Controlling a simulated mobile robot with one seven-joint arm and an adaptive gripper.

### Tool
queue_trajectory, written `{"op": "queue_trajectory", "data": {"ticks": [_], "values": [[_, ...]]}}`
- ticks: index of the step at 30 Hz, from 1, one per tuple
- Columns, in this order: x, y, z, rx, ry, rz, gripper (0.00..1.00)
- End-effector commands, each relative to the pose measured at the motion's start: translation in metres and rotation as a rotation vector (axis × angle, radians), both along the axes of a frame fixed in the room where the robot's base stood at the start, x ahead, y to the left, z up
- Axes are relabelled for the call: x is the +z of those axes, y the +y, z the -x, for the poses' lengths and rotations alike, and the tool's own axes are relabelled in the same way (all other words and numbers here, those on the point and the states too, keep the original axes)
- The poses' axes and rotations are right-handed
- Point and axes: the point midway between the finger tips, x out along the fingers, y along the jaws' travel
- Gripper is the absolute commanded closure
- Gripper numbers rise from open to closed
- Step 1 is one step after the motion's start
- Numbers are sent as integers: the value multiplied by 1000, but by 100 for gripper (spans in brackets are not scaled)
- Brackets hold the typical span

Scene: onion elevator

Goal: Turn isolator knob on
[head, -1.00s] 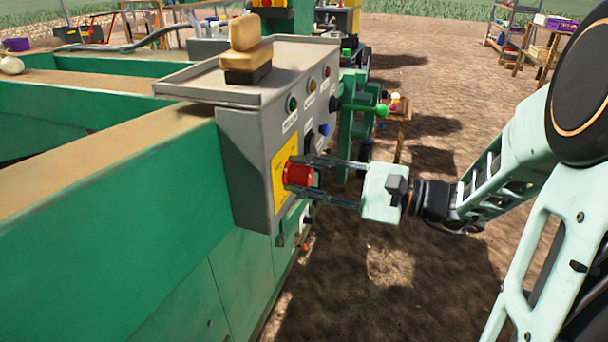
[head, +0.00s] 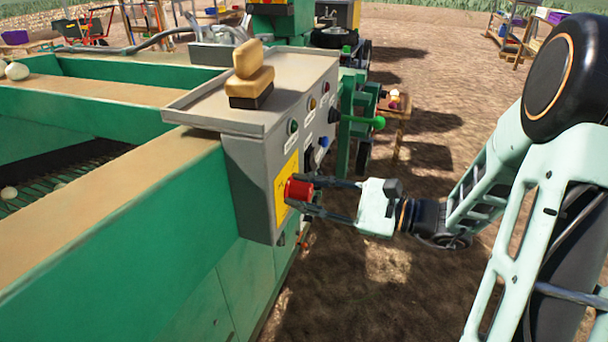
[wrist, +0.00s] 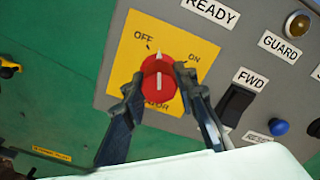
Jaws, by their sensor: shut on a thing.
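The red round isolator knob (head: 298,189) is on a yellow plate on the grey control panel. In the wrist view the knob (wrist: 158,80) has a white pointer line, pointing up in the picture between the OFF and ON labels. My gripper (wrist: 158,87) is shut on the knob, one dark finger on each side of its rim. In the head view my gripper (head: 307,194) reaches the knob from the right. The lower label on the yellow plate is partly hidden by the fingers.
A black FWD switch (wrist: 235,104) and a blue reset button (wrist: 279,127) sit right of the knob. A tan brush-like block (head: 250,82) rests on the panel top. A green-knobbed lever (head: 378,123) sticks out beyond the panel. Open dirt lies to the right.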

Motion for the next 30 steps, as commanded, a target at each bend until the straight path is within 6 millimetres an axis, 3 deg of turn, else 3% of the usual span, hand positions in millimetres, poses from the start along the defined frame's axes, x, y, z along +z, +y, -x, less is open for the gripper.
{"op": "queue_trajectory", "data": {"ticks": [1,30], "values": [[7,0,0,0,49,-18,98],[4,1,3,0,890,-322,98]]}}
